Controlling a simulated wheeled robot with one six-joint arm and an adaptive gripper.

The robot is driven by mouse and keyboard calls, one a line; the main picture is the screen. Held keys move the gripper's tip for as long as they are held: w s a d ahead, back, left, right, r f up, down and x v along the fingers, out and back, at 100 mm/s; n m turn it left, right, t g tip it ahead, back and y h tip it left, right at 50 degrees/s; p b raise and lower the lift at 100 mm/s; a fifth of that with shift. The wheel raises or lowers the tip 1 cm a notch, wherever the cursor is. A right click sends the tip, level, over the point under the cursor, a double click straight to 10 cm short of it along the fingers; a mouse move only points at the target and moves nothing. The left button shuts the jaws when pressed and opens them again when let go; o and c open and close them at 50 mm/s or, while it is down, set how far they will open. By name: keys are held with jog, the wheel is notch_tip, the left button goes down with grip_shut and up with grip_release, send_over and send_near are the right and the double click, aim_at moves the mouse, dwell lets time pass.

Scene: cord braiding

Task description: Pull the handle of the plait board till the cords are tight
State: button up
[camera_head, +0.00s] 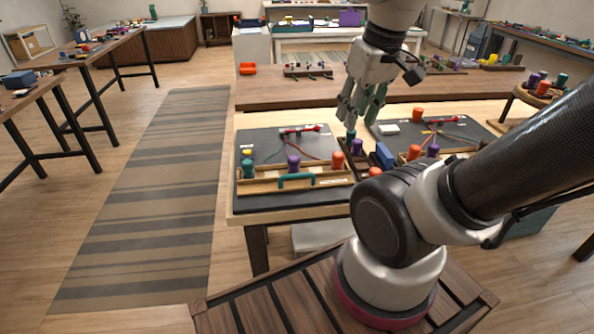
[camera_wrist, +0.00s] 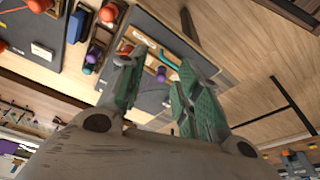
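A plait board (camera_head: 262,182) of light wood lies on a dark mat at the left of the work table in the head view, with a teal handle (camera_head: 297,181) along its front. Teal (camera_head: 247,168), purple (camera_head: 293,163) and orange (camera_head: 337,160) bobbins stand along it, and thin cords (camera_head: 271,153) run back from them towards a clamp with a red lever (camera_head: 300,130). My gripper (camera_head: 361,112) is open and empty, raised above and right of the board. In the wrist view the handle (camera_wrist: 171,60) shows between the open green-padded fingers (camera_wrist: 158,76), apart from them.
A second board with orange and purple bobbins (camera_head: 433,150) stands at the right, partly hidden by my arm. A blue block (camera_head: 384,155) and a dark rack (camera_head: 352,158) lie between the boards.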

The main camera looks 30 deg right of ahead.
jog(key=w+a+f+n+g, duration=0.3)
jog(key=w+f+n, duration=0.4)
jog(key=w+a+f+n+g, duration=0.2)
jog(key=w+a+f+n, duration=0.1)
jog(key=w+f+n, duration=0.45)
jog(key=shift+y, duration=0.3)
jog(key=f, duration=0.4)
jog(key=s+f, duration=0.1)
jog(key=f, duration=0.1)
jog(key=shift+a+f, duration=0.35)
grip_shut()
